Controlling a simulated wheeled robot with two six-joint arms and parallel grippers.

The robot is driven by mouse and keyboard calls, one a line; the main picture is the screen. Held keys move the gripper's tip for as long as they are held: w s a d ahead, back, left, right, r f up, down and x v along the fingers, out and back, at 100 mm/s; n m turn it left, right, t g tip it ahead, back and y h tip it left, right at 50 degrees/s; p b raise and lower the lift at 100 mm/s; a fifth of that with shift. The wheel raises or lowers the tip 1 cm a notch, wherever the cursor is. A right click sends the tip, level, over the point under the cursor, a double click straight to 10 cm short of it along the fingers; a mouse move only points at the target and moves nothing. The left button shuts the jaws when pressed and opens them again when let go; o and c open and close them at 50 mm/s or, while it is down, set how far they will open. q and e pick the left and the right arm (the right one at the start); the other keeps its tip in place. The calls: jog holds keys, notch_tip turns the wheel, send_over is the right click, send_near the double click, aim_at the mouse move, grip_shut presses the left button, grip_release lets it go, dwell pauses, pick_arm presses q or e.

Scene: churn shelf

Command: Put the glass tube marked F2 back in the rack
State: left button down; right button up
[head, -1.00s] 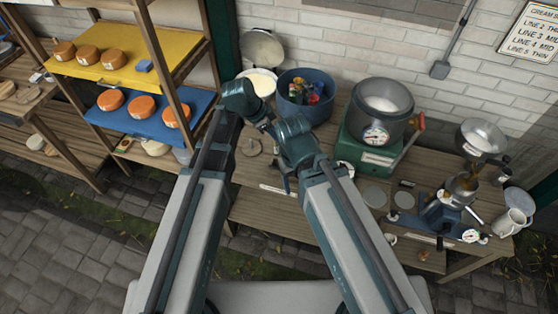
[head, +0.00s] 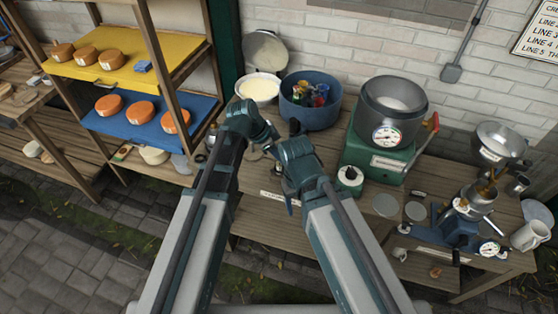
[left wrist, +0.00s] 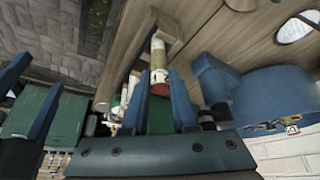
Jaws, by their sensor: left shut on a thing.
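In the left wrist view my left gripper (left wrist: 163,82) is shut on a glass tube (left wrist: 159,57) with a pale end, a yellowish middle and a red end between the fingers. Its marking is not readable. My right gripper (left wrist: 30,95) shows at the left of that view, its two blue fingers apart with nothing visible between them. In the head view both wrists are over the bench (head: 255,215), and my arms hide the tube and most of the grippers. I cannot make out the rack in either view.
A blue tub (head: 310,113) with colourful items and a white-filled bowl (head: 258,92) stand behind my wrists. A green machine with a metal pot (head: 392,106) is to the right, then a blue device with a gauge (head: 458,228) and a mug (head: 530,237). Cheese shelves (head: 180,63) stand left.

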pick_arm(q)
jog(key=shift+f, duration=0.1)
pick_arm(e)
jog(key=shift+f, duration=0.15)
pick_arm(q)
jog(key=shift+f, duration=0.1)
pick_arm(e)
jog(key=shift+f, duration=0.1)
pick_arm(q)
jog(key=shift+f, duration=0.15)
jog(key=c, duration=0.7)
grip_release()
